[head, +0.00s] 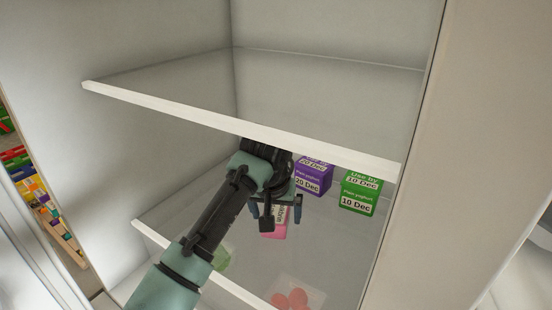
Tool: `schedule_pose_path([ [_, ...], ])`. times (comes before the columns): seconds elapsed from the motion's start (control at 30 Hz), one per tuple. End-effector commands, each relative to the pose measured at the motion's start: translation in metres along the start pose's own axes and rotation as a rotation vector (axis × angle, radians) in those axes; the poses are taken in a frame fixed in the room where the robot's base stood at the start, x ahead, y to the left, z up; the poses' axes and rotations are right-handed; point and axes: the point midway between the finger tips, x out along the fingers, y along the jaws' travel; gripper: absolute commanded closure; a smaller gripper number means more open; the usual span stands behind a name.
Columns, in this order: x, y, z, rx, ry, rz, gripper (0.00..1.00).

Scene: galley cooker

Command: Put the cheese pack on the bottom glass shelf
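My gripper (276,210) reaches into the fridge between two glass shelves. Its two fingers are apart. A small pink and white pack (274,233) with partly hidden print shows between and just beyond the fingers. It appears to stand on the lower glass shelf (175,248), and I see no finger pressed against it. Its label is too covered to read, so I cannot tell whether it is the cheese pack. No other pack in view reads as cheese.
A purple yoghurt pack (313,178) and a green yoghurt pack (359,192) stand behind to the right. The upper shelf (240,125) spans just above my gripper. Fridge walls close both sides.

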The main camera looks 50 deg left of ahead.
Motion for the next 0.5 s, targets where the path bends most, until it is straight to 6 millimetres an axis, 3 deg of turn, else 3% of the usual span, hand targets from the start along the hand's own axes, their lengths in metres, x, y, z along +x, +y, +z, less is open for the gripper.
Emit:
schedule_pose_path([
  [0.27, -0.006, 0.000, -0.002, 0.001, 0.002, 0.000, 0.02],
  [0.43, -0.033, 0.000, -0.002, 0.002, 0.004, 0.001, 0.02],
  [0.5, -0.035, 0.000, 0.008, 0.001, 0.000, 0.002, 0.02],
])
